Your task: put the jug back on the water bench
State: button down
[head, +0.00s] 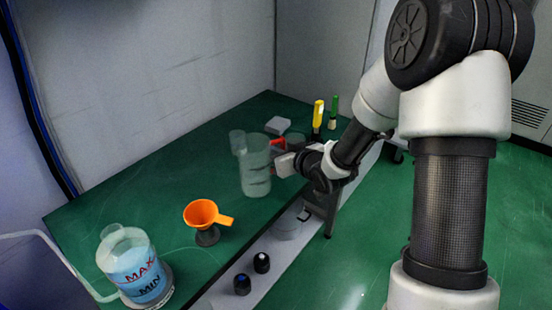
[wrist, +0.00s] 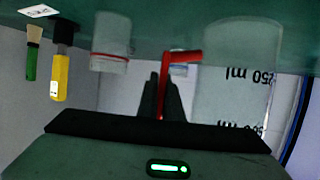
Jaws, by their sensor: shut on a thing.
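The clear jug (head: 255,170) is upright by the bench's right edge in the head view. Its upside-down "250 ml" marking shows in the wrist view (wrist: 232,75), at the right. A red handle (head: 277,142) sits at its upper right; it also shows in the wrist view (wrist: 182,57). My gripper (head: 283,165) is beside the jug's right side. In the wrist view my gripper (wrist: 160,95) has its dark fingers close together on the red handle. The green bench (head: 150,200) is under and behind the jug; I cannot tell whether the jug's base touches it.
A container of blue liquid marked MAX and MIN (head: 138,270) stands front left, with an orange funnel (head: 202,212) nearby. Bare bench lies to the left.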

jog(key=shift+f, duration=0.85)
jog(key=shift+f+b, duration=0.3)
jog(key=shift+b, duration=0.1)
jog(key=c, duration=1.9)
grip_release()
jog(key=shift+r, duration=0.15)
